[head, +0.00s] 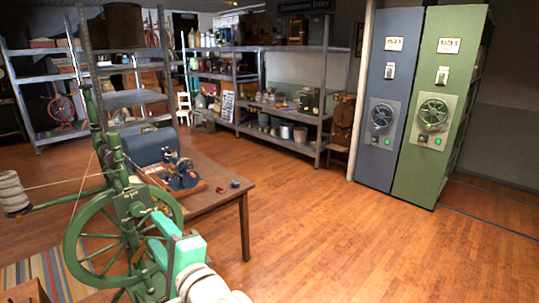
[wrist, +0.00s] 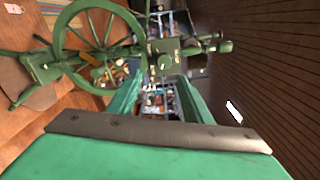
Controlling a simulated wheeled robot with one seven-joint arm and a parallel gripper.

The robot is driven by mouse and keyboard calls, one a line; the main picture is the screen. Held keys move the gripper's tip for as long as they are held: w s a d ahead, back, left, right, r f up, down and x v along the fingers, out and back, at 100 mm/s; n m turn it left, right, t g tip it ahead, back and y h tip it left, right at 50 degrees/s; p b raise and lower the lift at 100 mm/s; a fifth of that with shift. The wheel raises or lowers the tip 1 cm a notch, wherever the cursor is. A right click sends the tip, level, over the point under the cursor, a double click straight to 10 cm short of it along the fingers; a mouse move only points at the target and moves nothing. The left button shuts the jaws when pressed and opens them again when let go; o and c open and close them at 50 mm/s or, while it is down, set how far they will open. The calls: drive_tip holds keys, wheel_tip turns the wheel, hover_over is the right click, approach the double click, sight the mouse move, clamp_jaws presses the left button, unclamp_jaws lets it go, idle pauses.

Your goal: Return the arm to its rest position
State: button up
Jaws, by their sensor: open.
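My gripper (head: 158,238) is teal and shows at the bottom of the head view, in front of a green spinning wheel (head: 72,246). My pale arm runs down from it out of the frame. In the wrist view my gripper (wrist: 160,100) has its two fingers spread apart, with nothing held between them. The spinning wheel (wrist: 62,45) fills the upper left of that view, beyond the fingers. Whether the gripper touches the wheel cannot be told.
A wooden table (head: 215,197) with a small machine (head: 180,175) and a dark blue case (head: 150,146) stands beside the wheel. Metal shelves (head: 285,113) line the back. Blue (head: 388,170) and green (head: 425,170) cabinets stand right. Wooden floor (head: 360,245) is clear at the front right.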

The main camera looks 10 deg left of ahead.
drive_tip(key=d+f+t+h, duration=0.1)
drive_tip(key=d+f+h, duration=0.1)
drive_tip(key=d+f, duration=0.45)
drive_tip(key=s+d+f+n+t+h, duration=0.1)
drive_tip(key=d+f+h, duration=0.2)
drive_tip(key=f, duration=0.6)
drive_tip(key=d+f+t+h, duration=0.2)
drive_tip(key=d+f, duration=0.2)
drive_tip(key=f, duration=0.4)
drive_tip(key=s+d+f+n+h, duration=0.3)
drive_tip(key=s+d+f, duration=0.6)
drive_tip(key=s+f, duration=0.1)
drive_tip(key=s+d+f+n+h, duration=0.1)
drive_tip(key=s+d+n+h, duration=0.1)
drive_tip(key=s, duration=0.9)
drive_tip(key=s+d+f+n+h, duration=0.1)
drive_tip(key=s+n, duration=0.4)
drive_tip(key=s, duration=0.6)
drive_tip(key=d+f, duration=0.1)
drive_tip(key=d, duration=0.1)
drive_tip(key=shift+d+h, duration=0.35)
drive_tip(key=shift+h, duration=0.05)
